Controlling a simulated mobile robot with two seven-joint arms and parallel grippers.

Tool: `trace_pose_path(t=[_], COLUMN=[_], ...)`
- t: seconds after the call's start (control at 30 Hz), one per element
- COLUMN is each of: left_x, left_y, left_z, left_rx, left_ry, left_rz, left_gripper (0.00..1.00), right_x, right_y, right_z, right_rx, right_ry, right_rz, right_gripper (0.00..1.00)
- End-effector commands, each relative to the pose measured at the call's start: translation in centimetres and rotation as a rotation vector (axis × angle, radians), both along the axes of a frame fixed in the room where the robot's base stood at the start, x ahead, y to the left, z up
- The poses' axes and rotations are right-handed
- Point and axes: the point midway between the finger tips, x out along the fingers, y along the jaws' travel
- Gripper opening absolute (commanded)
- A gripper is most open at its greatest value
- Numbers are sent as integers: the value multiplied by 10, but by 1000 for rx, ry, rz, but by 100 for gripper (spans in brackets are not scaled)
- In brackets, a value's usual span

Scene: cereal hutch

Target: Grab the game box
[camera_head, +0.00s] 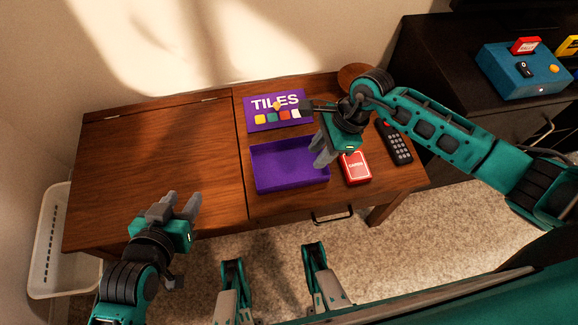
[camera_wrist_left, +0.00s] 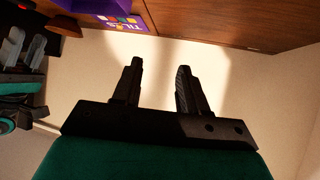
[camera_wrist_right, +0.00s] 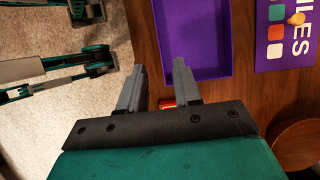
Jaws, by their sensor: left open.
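The game box is in two parts on the wooden desk. Its purple open tray (camera_head: 262,181) is empty, and its flat purple lid marked TILES (camera_head: 262,103) lies behind it. Both also show in the right wrist view, the tray (camera_wrist_right: 203,72) and the lid (camera_wrist_right: 273,62). My right gripper (camera_head: 320,160) is open and empty, above the tray's right end. My left gripper (camera_head: 189,206) is open and empty near the desk's front left edge, well left of the tray. The lid's corner shows in the left wrist view (camera_wrist_left: 128,22).
A red card box (camera_head: 355,168) lies right of the tray, and a black remote (camera_head: 398,147) is farther right. A small wooden piece (camera_head: 277,105) is on the lid. A round wooden object (camera_head: 352,74) stands behind. The desk's left half is clear.

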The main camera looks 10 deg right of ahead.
Motion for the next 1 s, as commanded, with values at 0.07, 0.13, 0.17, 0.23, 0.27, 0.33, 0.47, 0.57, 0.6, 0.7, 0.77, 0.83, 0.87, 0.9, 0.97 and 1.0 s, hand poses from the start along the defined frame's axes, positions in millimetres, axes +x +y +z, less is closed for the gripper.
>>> trace_pose_path(t=[0.07,0.13,0.17,0.23,0.27,0.33,0.47,0.57,0.6,0.7,0.77,0.83,0.87,0.9,0.97,1.0], left_x=[3,4,4,4,4,4,4,3,3,2,1,1,2,2,3,3], left_y=[0,0,0,0,0,0,0,0,0,-2,-3,-5,-6,-6,-7,-8], left_z=[-4,-8,-9,-12,-14,-17,-19,-23,-26,-32,-34,-34,-33,-31,-27,-26], left_rx=[0,0,0,0,0,0,-1,0,-1,-4,-7,-12,-15,-18,-21,-22], left_ry=[-6,-9,-10,-10,-9,-8,-7,-4,-2,5,11,15,12,9,2,1], left_rz=[-1,0,0,0,0,0,0,0,-1,-1,-1,-1,-1,0,0,-1], left_gripper=[43,43,43,43,43,43,43,43,43,43,43,43,43,43,43,43], right_x=[-1,-2,-1,-2,-2,-1,-1,-2,-3,-5,-5,-5,-5,-5,-4,-4], right_y=[6,12,15,20,22,25,28,33,36,44,47,49,50,51,51,51], right_z=[-16,-29,-34,-46,-50,-58,-64,-73,-79,-94,-101,-108,-109,-110,-111,-111], right_rx=[-1,2,3,3,4,3,4,5,6,7,5,5,5,5,4,4], right_ry=[5,5,4,4,5,2,2,3,4,5,3,3,3,2,1,0], right_rz=[2,2,1,0,0,0,-1,-1,-1,-2,-2,-1,-1,-1,-1,-1], right_gripper=[33,33,33,33,33,33,33,33,33,33,33,33,33,33,33,33])
